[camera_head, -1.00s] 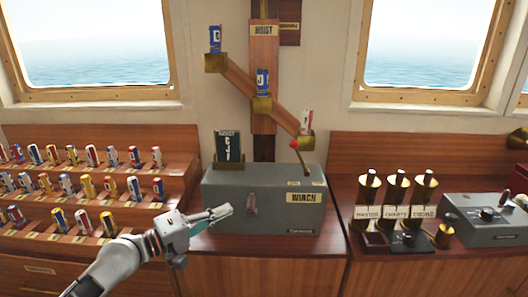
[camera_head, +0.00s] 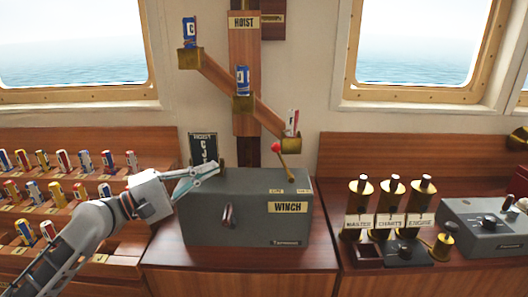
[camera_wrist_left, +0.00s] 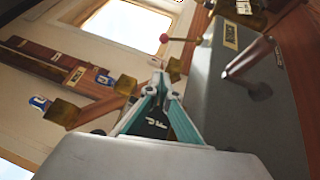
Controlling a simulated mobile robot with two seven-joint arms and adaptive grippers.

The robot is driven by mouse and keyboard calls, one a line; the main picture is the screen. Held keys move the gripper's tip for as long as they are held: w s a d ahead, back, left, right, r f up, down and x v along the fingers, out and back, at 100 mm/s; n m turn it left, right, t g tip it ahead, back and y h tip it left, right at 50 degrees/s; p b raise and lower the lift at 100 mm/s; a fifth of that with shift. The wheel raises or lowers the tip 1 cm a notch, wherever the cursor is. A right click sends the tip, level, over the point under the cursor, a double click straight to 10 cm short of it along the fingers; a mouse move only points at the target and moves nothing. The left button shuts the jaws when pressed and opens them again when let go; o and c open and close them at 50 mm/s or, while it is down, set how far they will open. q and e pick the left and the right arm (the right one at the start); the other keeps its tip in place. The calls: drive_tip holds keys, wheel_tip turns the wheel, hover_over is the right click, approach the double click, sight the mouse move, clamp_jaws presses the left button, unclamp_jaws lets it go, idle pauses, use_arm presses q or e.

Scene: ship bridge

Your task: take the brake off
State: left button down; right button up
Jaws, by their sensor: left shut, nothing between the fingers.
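The grey winch box (camera_head: 248,222) stands on the wooden counter with a "WINCH" plate. A lever with a red knob (camera_head: 276,147) rises from its top, leaning left; two small brass labels beside it are too small to read. A dark metal handle (camera_head: 228,214) is on the box's front. My left gripper (camera_head: 214,168) is shut and empty at the box's upper left, in front of the dark hoist board, apart from the lever. In the left wrist view, the closed fingertips (camera_wrist_left: 161,72) show, with the red-knobbed lever (camera_wrist_left: 164,38) beyond them and the front handle (camera_wrist_left: 249,58) to the right.
The sloping hoist rail (camera_head: 225,84) with brass holders and flag cylinders is on the wall behind. The dark hoist board (camera_head: 203,148) stands at the box's left rear. Racks of cylinders (camera_head: 60,188) lie left.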

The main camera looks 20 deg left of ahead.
sight(283, 163)
use_arm(q)
drive_tip(key=p+x, duration=0.1)
drive_tip(key=x, duration=0.5)
drive_tip(key=p+x, duration=0.1)
drive_tip(key=x, duration=0.2)
drive_tip(key=shift+w+r+p, duration=0.2)
drive_tip(key=shift+r+p, duration=0.1)
drive_tip(key=shift+p, duration=0.05)
drive_tip(key=d, duration=0.1)
drive_tip(key=d+p, duration=0.1)
drive_tip(key=d, duration=0.1)
drive_tip(key=shift+w+d+r, duration=0.2)
drive_tip(key=shift+w, duration=0.1)
drive_tip(key=shift+d, duration=0.3)
drive_tip(key=shift+d+f+p, duration=0.1)
drive_tip(key=shift+d+p, duration=0.1)
drive_tip(key=shift+p, duration=0.1)
use_arm(e)
drive_tip(key=r, duration=0.1)
drive_tip(key=s+a+r, duration=0.1)
drive_tip(key=shift+a+r, duration=0.1)
drive_tip(key=shift+r, duration=0.3)
